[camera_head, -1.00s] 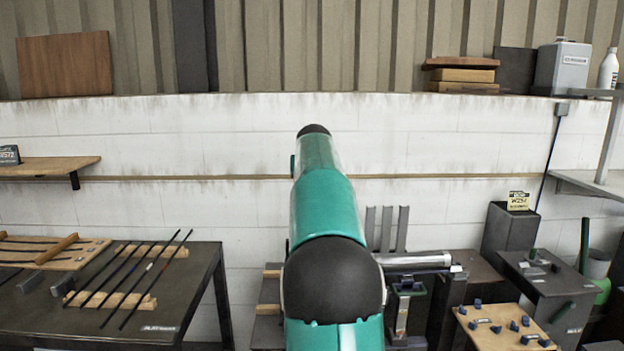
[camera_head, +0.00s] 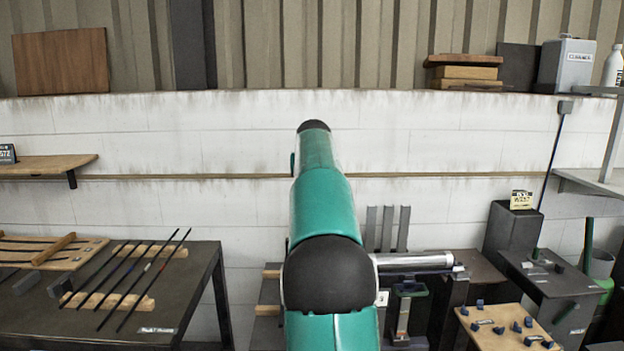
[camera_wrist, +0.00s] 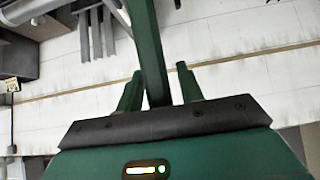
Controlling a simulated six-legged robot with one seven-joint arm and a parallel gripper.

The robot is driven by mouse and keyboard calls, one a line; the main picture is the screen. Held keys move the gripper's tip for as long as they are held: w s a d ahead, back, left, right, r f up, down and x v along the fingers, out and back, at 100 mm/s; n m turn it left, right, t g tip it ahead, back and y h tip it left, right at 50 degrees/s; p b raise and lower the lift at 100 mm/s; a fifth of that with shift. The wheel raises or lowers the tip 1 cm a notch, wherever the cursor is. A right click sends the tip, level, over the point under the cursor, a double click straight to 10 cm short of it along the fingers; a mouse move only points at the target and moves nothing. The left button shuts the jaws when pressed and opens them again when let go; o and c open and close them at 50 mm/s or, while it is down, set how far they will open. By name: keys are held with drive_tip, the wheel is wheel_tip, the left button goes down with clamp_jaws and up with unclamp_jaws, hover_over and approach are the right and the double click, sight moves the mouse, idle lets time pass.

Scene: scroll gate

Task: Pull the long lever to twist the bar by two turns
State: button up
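In the wrist view a long dark green lever (camera_wrist: 151,40) comes down from the top edge and runs between the two green fingers of my gripper (camera_wrist: 160,70). The left finger looks close to or against the lever. A gap shows between the lever and the right finger, so the gripper looks open around it. The bar (camera_head: 415,261) is a shiny metal cylinder at the lower right of the head view, partly behind my arm. In the head view my green arm hides the gripper and the lever.
A dark table (camera_head: 190,290) with thin rods on wooden rests stands at left. A wooden board (camera_head: 505,330) with blue knobs is at lower right, near a dark box (camera_head: 550,280). Grey upright plates (camera_head: 387,228) stand behind the bar. The white wall (camera_head: 230,130) is behind.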

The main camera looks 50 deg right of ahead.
drive_tip(key=v, duration=1.4)
drive_tip(key=shift+s+r, duration=0.1)
drive_tip(key=shift+s, duration=0.05)
